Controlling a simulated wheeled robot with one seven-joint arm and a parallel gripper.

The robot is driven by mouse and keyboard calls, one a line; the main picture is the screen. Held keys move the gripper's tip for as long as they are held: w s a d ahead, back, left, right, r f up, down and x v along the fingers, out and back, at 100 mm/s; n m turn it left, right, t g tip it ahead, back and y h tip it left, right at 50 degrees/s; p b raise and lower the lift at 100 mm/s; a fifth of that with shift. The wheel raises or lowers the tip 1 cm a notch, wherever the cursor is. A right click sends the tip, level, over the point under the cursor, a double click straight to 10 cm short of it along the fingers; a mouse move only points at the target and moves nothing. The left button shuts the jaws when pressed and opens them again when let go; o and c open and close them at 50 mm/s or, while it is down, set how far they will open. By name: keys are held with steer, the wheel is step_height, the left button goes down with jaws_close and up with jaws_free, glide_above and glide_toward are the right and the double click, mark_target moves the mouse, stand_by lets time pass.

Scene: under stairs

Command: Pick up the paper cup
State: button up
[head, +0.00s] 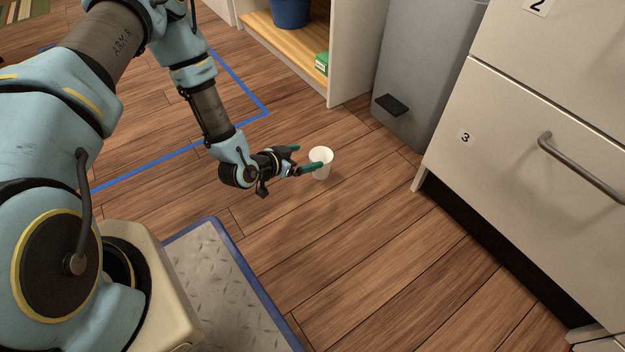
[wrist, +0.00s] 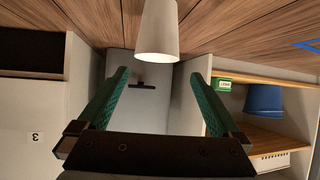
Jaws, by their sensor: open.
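A white paper cup (head: 321,160) stands upright on the wooden floor in the head view. My gripper (head: 307,157) is low over the floor at the cup's left, with its green fingers pointing at it. The nearer fingertip overlaps the cup's left side in the picture; I cannot tell whether it touches. In the wrist view, which is upside down, the cup (wrist: 157,32) lies ahead, centred across the gap between the fingers (wrist: 159,74). The fingers are apart with nothing held between them.
A grey pedal bin (head: 418,75) stands behind the cup. A white drawer cabinet (head: 520,130) is at the right. An open shelf (head: 290,42) with a blue bucket (head: 291,12) and a green box (head: 321,63) is at the back. Floor around the cup is clear.

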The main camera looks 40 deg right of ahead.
mark_target(328, 154)
steer(key=b+x, duration=0.1)
steer(key=x, duration=0.1)
steer(key=b+x, duration=0.1)
steer(key=x, duration=0.3)
steer(key=shift+s+f+b, duration=0.35)
steer(key=shift+f+b, duration=0.05)
steer(key=shift+f, duration=0.05)
steer(key=b+x, duration=0.3)
steer(key=x, duration=0.2)
steer(key=shift+w+r+b, duration=0.15)
steer(key=shift+b, duration=0.25)
steer(key=shift+r, duration=0.1)
steer(key=shift+c, duration=0.2)
steer(key=c, duration=1)
steer(key=shift+o, duration=0.2)
